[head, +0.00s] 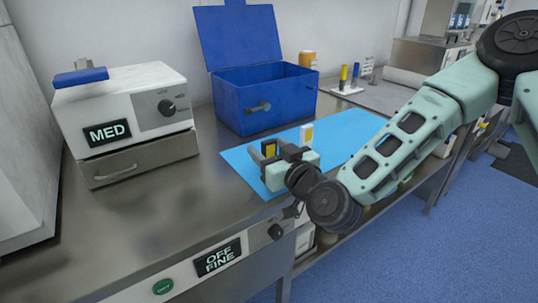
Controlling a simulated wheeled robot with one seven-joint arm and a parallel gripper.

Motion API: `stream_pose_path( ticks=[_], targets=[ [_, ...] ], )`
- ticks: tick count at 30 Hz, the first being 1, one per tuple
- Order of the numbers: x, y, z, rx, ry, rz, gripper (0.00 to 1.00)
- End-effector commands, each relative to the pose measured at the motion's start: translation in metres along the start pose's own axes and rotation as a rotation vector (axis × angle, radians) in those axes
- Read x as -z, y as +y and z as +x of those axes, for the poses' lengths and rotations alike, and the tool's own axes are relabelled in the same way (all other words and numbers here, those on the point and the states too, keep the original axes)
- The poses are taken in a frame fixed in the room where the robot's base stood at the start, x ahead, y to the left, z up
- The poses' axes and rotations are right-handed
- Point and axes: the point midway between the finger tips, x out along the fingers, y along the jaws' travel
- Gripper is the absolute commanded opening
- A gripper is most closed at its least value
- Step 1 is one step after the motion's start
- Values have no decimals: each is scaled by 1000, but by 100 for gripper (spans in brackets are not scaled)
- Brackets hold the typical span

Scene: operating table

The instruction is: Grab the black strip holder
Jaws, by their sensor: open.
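My gripper (278,152) is open above the near left part of the blue mat (345,127). A small yellow and dark piece (269,148) shows at its left finger; I cannot tell whether it lies between the fingers or behind them. A small white block with a yellow patch (306,134) stands just beyond the gripper's right side. I cannot clearly make out a black strip holder; it may be partly hidden by the gripper and wrist.
A white and steel device marked MED (125,110) stands at the left. An open blue box (262,100) stands behind the mat, with an orange jar (307,60) behind it. A white stand with yellow and blue tubes (348,90) is farther right. The steel table (150,215) is bare front left.

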Motion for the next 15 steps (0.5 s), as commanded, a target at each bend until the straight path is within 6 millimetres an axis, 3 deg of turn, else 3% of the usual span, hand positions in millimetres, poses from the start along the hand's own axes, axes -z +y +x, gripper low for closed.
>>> stream_pose_path(
  ticks=[8, 13, 15],
  targets=[
    [0, 0, 4, 0, 1, 0, 56],
    [0, 0, 4, 0, 1, 0, 9],
    [0, 0, 4, 0, 1, 0, 8]
  ],
)
